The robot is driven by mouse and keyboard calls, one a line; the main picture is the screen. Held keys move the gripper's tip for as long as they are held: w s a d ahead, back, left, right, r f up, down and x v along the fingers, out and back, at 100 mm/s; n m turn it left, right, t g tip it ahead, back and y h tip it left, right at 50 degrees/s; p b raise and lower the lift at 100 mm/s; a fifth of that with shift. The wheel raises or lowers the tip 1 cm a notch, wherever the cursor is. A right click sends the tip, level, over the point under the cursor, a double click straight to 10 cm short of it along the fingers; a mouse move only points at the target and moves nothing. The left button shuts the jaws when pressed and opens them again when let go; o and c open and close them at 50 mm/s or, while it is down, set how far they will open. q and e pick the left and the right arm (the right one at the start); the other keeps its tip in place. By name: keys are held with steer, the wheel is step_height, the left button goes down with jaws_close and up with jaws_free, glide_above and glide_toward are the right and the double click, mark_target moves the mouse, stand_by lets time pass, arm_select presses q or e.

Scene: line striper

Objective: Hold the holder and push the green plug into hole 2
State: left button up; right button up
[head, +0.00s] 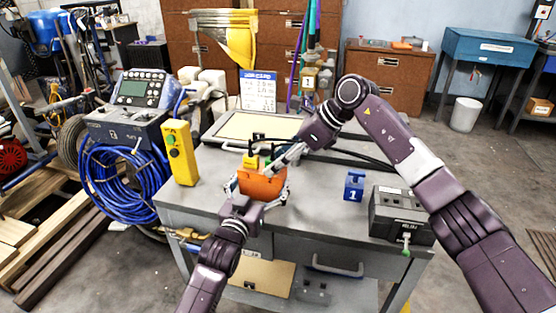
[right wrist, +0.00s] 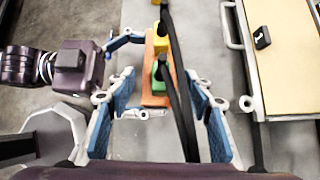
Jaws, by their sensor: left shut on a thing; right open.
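The orange holder (head: 262,186) is on the grey cart near its front edge. My left gripper (head: 259,192) is shut on it, with a finger at each end. The green plug (right wrist: 164,76) is at the near part of the holder in the right wrist view, with a black cable rising from it. My right gripper (right wrist: 165,98) is open, its blue-padded fingers on either side of the green plug and apart from it. A yellow plug (right wrist: 161,42) is farther along the holder. The hole numbers and the green plug's depth cannot be made out.
A blue block marked 1 (head: 354,187) and a dark grey box (head: 400,214) stand on the cart's right. A yellow control box (head: 181,153) stands at the left. A shallow tan tray (head: 258,126) lies behind. Black cables cross near my right gripper.

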steer(key=v, duration=0.7)
stand_by(0.6)
stand_by(0.5)
arm_select(q)
steer(key=o, duration=1.4)
